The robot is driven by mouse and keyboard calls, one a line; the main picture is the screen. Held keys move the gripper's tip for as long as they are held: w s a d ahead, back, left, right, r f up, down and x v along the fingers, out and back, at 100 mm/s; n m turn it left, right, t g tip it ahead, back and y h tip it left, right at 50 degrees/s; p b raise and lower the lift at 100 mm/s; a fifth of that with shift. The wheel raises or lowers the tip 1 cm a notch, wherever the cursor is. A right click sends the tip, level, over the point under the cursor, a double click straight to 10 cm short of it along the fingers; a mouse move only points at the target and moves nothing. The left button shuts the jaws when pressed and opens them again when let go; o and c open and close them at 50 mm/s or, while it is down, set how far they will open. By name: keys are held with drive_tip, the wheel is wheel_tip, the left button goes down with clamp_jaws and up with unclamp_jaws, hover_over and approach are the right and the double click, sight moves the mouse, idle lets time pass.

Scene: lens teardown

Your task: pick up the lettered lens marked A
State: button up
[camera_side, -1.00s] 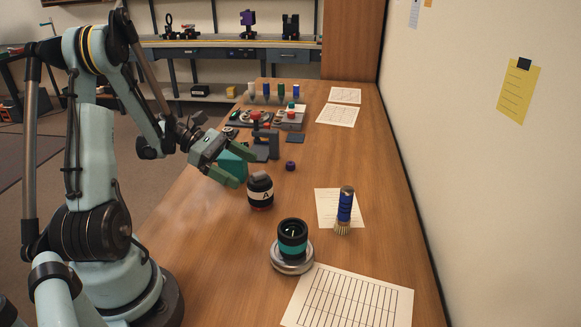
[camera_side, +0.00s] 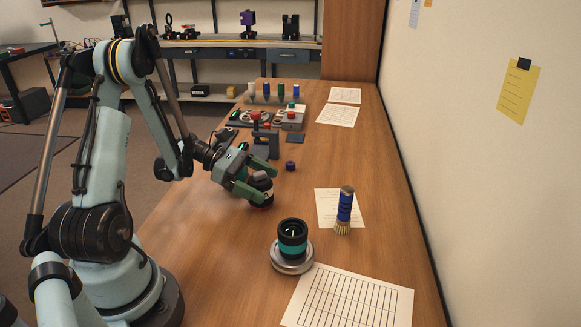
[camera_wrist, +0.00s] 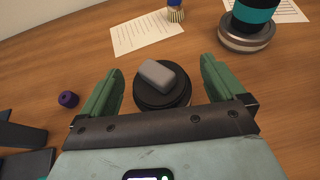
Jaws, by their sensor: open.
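The lens marked A (camera_side: 262,182) is a dark upright cylinder with a pale band, standing on the wooden table. In the wrist view its black round top (camera_wrist: 178,98) carries a grey rounded block (camera_wrist: 157,76). My gripper (camera_side: 267,181) is open, with its green fingers on either side of the lens. In the wrist view my gripper (camera_wrist: 160,70) shows a gap between each finger and the lens. In the side view a finger covers part of the lens, and the letter is mostly hidden.
A black lens with a teal band (camera_side: 292,242) stands on a round metal base (camera_side: 291,262) nearer the camera. A blue brush (camera_side: 345,208) stands on a paper sheet. A small purple knob (camera_side: 290,166) lies behind lens A. Dark fixtures (camera_side: 266,140) stand farther back.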

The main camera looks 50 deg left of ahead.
drive_tip(key=shift+c, duration=0.2)
drive_tip(key=c, duration=1.5)
drive_tip(key=shift+r, duration=0.1)
